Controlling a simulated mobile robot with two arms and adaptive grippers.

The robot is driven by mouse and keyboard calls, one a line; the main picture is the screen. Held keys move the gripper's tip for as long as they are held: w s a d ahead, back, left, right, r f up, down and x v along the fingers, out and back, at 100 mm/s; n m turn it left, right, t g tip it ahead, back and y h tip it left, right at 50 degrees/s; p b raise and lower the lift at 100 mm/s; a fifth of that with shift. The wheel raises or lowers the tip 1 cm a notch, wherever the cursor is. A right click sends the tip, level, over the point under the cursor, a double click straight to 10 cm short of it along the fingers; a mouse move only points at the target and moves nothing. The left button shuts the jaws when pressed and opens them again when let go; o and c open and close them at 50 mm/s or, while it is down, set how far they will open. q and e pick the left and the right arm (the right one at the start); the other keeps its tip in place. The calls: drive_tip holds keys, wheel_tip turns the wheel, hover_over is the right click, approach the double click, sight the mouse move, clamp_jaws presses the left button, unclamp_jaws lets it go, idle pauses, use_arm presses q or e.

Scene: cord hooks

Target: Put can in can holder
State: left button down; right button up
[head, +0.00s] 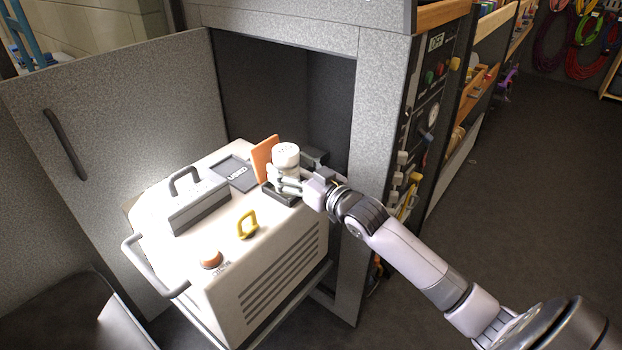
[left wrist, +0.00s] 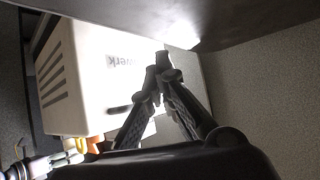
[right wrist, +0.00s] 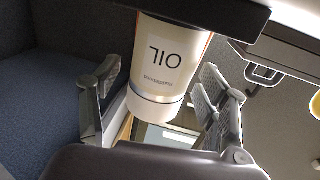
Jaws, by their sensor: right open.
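The can (head: 286,155) is white with a pale cap and stands upright on top of the white machine, by an orange panel. In the right wrist view the can (right wrist: 165,60) shows upside down with an OIL label. Its base end is hidden behind the dark rim of the can holder (right wrist: 100,8); the can seems to stand inside it. The dark holder (head: 280,196) also shows in the head view. My right gripper (right wrist: 160,95) is open, with one finger on each side of the can and gaps visible. My left gripper (left wrist: 166,66) has its fingertips together and is empty.
The white machine (head: 270,262) carries a grey handled box (head: 197,205), a yellow handle (head: 247,224), an orange-red knob (head: 211,259) and a dark USED tray (head: 236,172). The open grey cabinet door (head: 120,130) is at left, the cabinet's side wall (head: 380,110) close to my right arm.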

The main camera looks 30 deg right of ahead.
use_arm(q)
drive_tip(key=s+a+f+g, duration=0.1)
drive_tip(key=s, duration=0.2)
drive_tip(key=s+a+f+g+p, duration=0.1)
drive_tip(key=s+f+g, duration=0.1)
drive_tip(key=s+a+f+g+y, duration=0.1)
drive_tip(key=s+g, duration=0.1)
drive_tip(key=s, duration=0.1)
drive_tip(key=shift+s+f+p, duration=0.25)
drive_tip(key=shift+s+p, duration=0.1)
drive_tip(key=shift+p, duration=0.05)
use_arm(e)
drive_tip(key=s+d, duration=0.2)
drive_tip(key=s, duration=0.9)
drive_tip(key=s+a+f+g+h, duration=0.1)
drive_tip(key=s+a+f+g, duration=0.3)
drive_tip(key=f, duration=0.3)
drive_tip(key=s+a+f+g+h, duration=0.1)
drive_tip(key=s+a+f+g, duration=0.3)
drive_tip(key=f, duration=0.3)
drive_tip(key=s+a+f+g, duration=0.2)
drive_tip(key=s, duration=0.5)
drive_tip(key=s+a+f+g, duration=0.2)
drive_tip(key=s+a+f, duration=0.1)
drive_tip(key=s, duration=0.3)
drive_tip(key=shift+s+a+g+h, duration=0.2)
drive_tip(key=shift+s+g+h, duration=0.1)
drive_tip(key=shift+s+g, duration=0.1)
